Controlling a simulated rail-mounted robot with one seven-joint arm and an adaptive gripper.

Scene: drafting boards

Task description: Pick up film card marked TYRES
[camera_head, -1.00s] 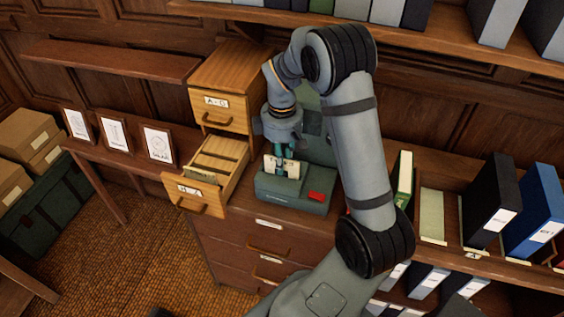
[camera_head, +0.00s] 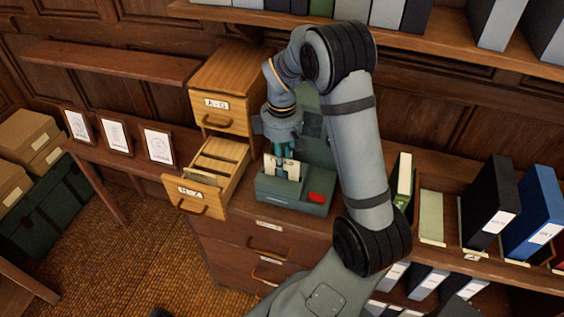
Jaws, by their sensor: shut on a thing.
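A pale film card (camera_head: 281,172) stands upright at the top of a grey-green reader machine (camera_head: 300,194) with a red button. Dark marks show near the card's top, but I cannot read them clearly. My gripper (camera_head: 285,154) is above the machine, shut on the card's upper edge. The card's lower end is at the machine's slot or just in front of it; I cannot tell whether it is inside.
An open wooden card drawer (camera_head: 217,162) juts out left of the machine, under a closed A-G drawer (camera_head: 220,112). Binders (camera_head: 490,203) stand on the right shelf. Framed pictures (camera_head: 158,143) stand on the left side table. An upper shelf (camera_head: 450,50) runs behind my arm.

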